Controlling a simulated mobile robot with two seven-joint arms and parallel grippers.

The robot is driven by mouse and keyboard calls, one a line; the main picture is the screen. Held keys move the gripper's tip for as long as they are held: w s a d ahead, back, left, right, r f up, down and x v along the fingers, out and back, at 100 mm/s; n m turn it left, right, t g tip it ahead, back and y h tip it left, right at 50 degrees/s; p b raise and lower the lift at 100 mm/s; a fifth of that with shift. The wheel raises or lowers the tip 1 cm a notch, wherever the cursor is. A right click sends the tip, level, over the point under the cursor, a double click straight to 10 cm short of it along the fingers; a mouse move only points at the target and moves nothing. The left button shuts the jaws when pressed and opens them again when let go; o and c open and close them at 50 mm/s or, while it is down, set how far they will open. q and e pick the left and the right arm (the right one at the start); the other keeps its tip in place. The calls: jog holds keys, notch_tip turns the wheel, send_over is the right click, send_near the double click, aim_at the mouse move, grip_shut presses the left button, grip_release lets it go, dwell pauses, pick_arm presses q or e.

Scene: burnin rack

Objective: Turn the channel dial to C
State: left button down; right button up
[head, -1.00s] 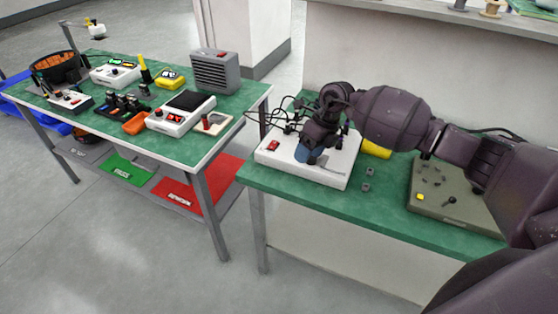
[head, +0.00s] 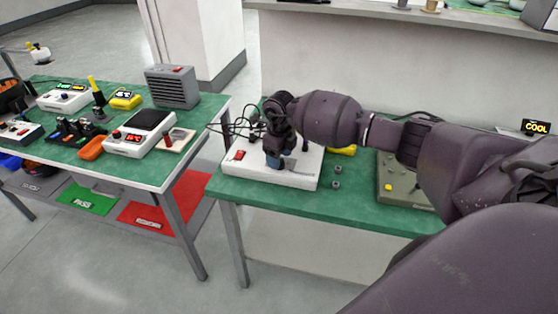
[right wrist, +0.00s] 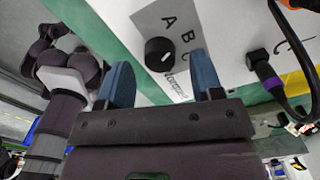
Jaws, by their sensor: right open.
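A white box unit (head: 305,174) sits at the left end of the right green bench, with a red switch on it. In the right wrist view its panel carries a black round dial (right wrist: 159,54) with a pale mark on its face. The letters A, B and C are printed on a grey plate beside the dial. My right gripper (head: 276,163) is low over the box and hides the dial in the head view. In the wrist view its two blue fingers (right wrist: 162,78) are apart, with the dial ahead of the gap; contact cannot be told. My left gripper is out of view.
Black cables (right wrist: 275,80) plug into the box beside the dial. The left bench (head: 150,172) holds testers and a grey vented unit (head: 172,87).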

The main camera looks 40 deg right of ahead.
jog(key=shift+f, duration=0.9)
jog(key=c, duration=0.9)
